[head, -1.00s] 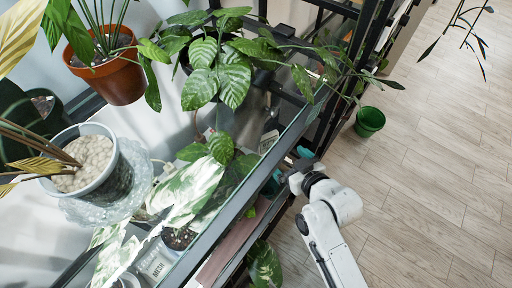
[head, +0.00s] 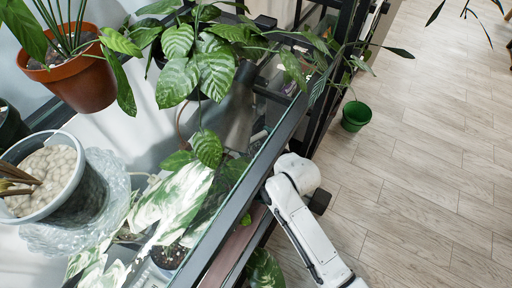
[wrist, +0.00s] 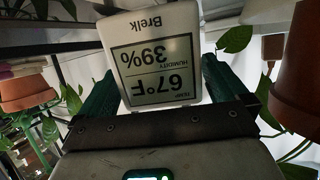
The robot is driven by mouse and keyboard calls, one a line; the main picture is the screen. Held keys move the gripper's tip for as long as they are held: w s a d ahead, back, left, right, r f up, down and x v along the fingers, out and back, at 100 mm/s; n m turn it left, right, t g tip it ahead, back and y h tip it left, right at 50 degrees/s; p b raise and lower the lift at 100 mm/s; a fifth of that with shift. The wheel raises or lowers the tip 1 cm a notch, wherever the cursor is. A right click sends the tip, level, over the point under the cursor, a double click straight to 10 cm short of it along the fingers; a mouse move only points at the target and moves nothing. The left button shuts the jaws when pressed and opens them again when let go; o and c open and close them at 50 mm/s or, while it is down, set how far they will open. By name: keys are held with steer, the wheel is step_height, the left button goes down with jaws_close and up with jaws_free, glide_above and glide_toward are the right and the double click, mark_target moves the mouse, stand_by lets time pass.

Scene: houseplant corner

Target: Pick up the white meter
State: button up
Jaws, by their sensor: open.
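The white meter (wrist: 155,25) shows in the wrist view, with a display reading 67°F and 39% humidity, upside down in the picture. My gripper (wrist: 157,72) is open, with one dark green finger on each side of the meter. The meter stands between or just beyond the fingers. I see a narrow gap on the left; I cannot tell whether either finger touches it. In the head view my arm reaches to the shelf's edge, and the gripper and the meter are hidden there.
A terracotta pot (wrist: 297,80) is close at the right in the wrist view, and another orange pot (wrist: 27,92) is at the left. In the head view the glass shelf's dark frame (head: 245,190) borders my arm. A green pot (head: 355,116) stands on open floor.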

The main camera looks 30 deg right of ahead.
steer(key=shift+w+a+f, duration=0.15)
steer(key=shift+w+f, duration=0.1)
steer(key=shift+w, duration=0.4)
steer(key=shift+c, duration=0.3)
steer(key=c, duration=0.8)
steer(key=shift+o, duration=0.2)
steer(key=shift+r, duration=0.15)
